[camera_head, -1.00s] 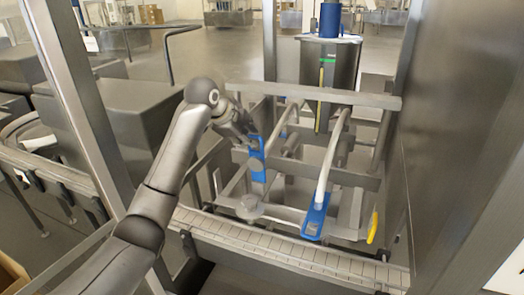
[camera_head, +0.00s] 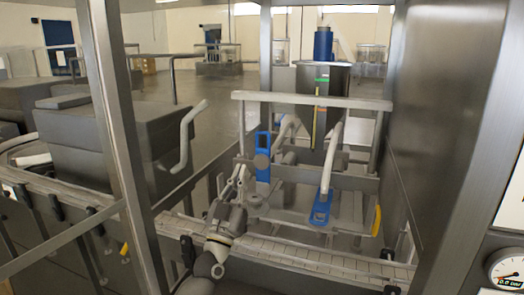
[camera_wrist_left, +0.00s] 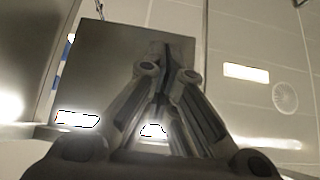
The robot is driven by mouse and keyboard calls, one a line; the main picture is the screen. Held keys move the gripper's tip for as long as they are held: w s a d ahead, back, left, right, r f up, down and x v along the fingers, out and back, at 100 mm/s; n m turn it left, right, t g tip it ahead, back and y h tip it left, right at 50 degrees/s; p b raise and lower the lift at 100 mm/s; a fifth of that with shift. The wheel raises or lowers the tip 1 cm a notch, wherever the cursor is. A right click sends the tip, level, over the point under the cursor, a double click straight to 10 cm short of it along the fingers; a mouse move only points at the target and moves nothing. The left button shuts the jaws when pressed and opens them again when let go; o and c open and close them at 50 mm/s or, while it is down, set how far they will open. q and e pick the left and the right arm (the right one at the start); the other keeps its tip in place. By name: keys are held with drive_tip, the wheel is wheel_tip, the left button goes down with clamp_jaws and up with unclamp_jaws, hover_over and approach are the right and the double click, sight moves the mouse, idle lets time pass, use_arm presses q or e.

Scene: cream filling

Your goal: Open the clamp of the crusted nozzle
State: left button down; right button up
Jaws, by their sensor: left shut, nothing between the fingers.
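Two blue fittings hang on the filling frame in the head view. The left blue fitting (camera_head: 263,145) stands upright with a round grey knob (camera_head: 261,161) on its front. The right blue fitting (camera_head: 321,207) sits lower, at the end of a pale pipe (camera_head: 332,158). I cannot tell which nozzle is crusted, or whether a clamp is open. My left gripper (camera_head: 239,173) is shut and empty, pointing up, below and left of the left fitting. In the left wrist view its fingers (camera_wrist_left: 165,62) meet against a grey panel. My right gripper is out of view.
A conveyor (camera_head: 290,255) runs across below the frame. A grey horizontal bar (camera_head: 310,101) crosses above the fittings. A steel post (camera_head: 118,130) stands at left and a steel wall (camera_head: 435,120) at right. A yellow handle (camera_head: 376,220) is at the frame's right.

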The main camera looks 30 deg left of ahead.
use_arm(q)
drive_tip(key=w+f+p+x, duration=0.1)
drive_tip(key=p+x, duration=0.2)
drive_tip(key=x, duration=0.9)
drive_tip(key=shift+w+a+f+n+p, duration=0.25)
drive_tip(key=shift+w+a+n+p, duration=0.05)
drive_tip(key=shift+a, duration=0.05)
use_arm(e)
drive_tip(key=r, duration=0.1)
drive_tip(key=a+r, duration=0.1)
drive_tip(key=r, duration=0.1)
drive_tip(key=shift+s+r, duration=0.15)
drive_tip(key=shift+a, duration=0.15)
